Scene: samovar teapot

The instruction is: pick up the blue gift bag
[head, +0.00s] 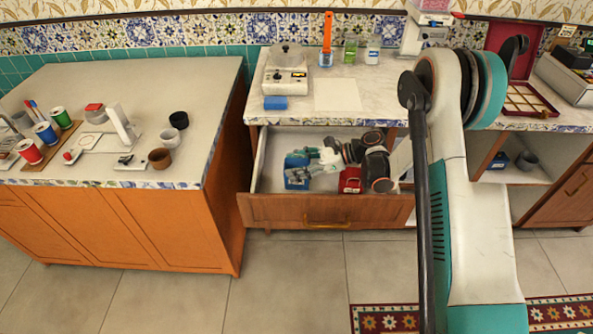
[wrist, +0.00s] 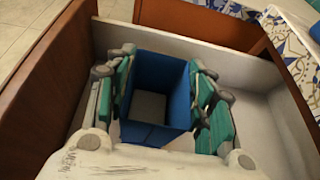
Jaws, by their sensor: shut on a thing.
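The blue gift bag (head: 296,178) is in the open drawer, toward its left side, in the head view. In the wrist view the blue bag (wrist: 158,85) is seen from above, open at the top, with an empty-looking grey floor. My gripper (head: 300,156) reaches into the drawer from the right. In the wrist view its teal fingers (wrist: 160,98) stand on either side of the bag, shut on its left and right walls. Whether the bag touches the drawer floor cannot be told.
The marble counter (head: 355,95) above holds a small blue block (head: 275,102), a scale-like device (head: 286,72) and bottles. Open floor lies in front.

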